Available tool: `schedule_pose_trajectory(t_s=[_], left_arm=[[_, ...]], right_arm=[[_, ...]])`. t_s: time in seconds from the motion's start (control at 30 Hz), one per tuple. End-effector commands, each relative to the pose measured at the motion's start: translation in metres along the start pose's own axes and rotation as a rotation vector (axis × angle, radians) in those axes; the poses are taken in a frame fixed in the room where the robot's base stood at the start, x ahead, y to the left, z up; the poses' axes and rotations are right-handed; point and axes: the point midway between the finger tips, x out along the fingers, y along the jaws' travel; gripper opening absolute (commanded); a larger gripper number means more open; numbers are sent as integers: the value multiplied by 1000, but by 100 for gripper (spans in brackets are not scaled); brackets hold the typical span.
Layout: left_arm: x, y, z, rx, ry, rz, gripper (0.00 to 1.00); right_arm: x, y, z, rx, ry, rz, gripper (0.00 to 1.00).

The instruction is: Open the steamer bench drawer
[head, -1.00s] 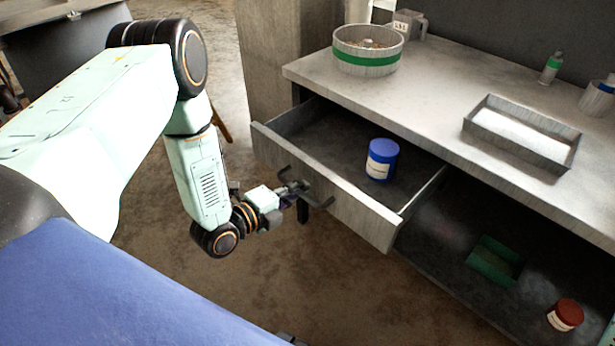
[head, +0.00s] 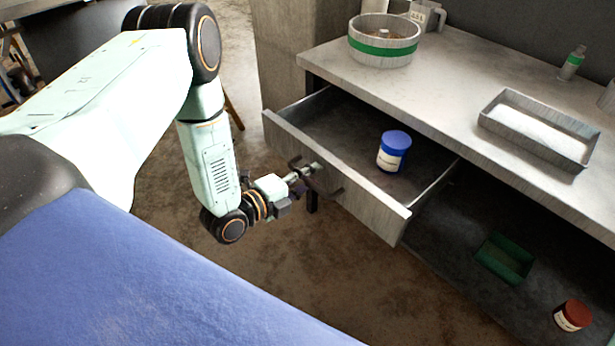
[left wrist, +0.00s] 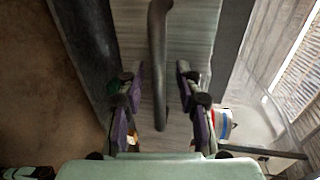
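The bench drawer (head: 368,205) stands pulled out, its inside showing, with a blue-lidded white jar (head: 393,152) in it. A dark bar handle (head: 330,192) sits on the drawer front; it also shows in the left wrist view (left wrist: 157,60). My left gripper (head: 308,174) is at the handle. In the left wrist view its two purple-padded fingers (left wrist: 160,90) are spread either side of the handle, with gaps visible on both sides. My right gripper is not in view.
The bench top (head: 430,75) carries a round green-banded steamer (head: 384,45), a metal tray (head: 538,130) and a small bottle (head: 571,63). A green box (head: 504,258) and a red-lidded jar (head: 572,316) are on the lower shelf. The floor (head: 300,265) before the drawer is clear.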

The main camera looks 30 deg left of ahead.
Motion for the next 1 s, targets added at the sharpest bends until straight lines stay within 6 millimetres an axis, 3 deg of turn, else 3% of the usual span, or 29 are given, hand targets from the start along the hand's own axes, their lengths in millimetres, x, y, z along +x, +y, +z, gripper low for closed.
schedule_pose_trajectory(t_s=[0.17,0.7,1.0], left_arm=[[-10,1,1,-2,-3,3,35],[-91,0,1,-4,-6,0,35],[-115,0,1,-2,-3,1,35]], right_arm=[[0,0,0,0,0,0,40],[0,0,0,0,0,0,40],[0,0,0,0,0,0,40]])
